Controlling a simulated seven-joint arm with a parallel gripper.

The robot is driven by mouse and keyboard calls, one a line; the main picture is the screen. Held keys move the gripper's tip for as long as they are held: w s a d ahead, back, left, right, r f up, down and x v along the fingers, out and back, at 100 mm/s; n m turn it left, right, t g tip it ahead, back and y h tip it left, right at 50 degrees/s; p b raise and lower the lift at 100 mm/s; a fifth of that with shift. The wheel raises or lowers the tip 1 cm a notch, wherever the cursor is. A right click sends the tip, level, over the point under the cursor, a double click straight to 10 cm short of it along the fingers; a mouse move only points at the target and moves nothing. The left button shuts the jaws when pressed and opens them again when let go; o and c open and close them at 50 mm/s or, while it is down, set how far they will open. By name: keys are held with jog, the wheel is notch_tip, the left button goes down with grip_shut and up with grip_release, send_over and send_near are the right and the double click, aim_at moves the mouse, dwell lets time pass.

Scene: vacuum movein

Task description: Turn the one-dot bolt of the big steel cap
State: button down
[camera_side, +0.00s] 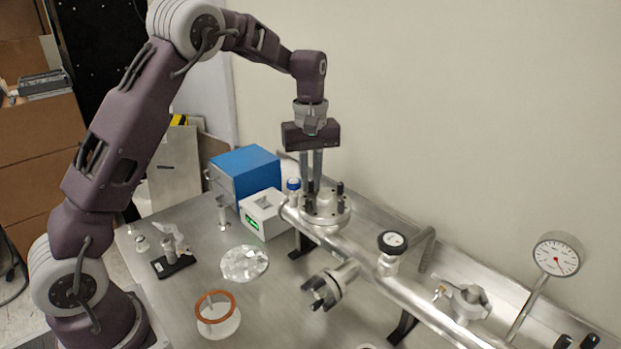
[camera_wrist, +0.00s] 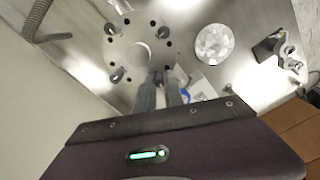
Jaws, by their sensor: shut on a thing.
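The big steel cap (camera_side: 326,216) is a round flange with dark bolts standing on it, on top of the steel pipe. In the wrist view the cap (camera_wrist: 125,55) shows a pale disc with a round centre, dark holes and several upright bolts. My gripper (camera_side: 314,186) points straight down at the cap's far-left side. In the wrist view my gripper (camera_wrist: 161,76) has its two fingers close together at the cap's rim, shut on a bolt that they mostly hide. The dot marks are too small to read, so I cannot tell which bolt it is.
A blue box (camera_side: 245,174) and a white device with a green display (camera_side: 266,215) stand left of the cap.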

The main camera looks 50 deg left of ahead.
aim_at(311, 181)
jog(key=shift+a+n, duration=0.1)
jog(key=shift+n, duration=0.6)
jog(key=c, duration=1.4)
grip_release()
jog(key=shift+c, duration=0.2)
notch_tip(311, 181, up, 7)
jog(key=shift+r, duration=0.1)
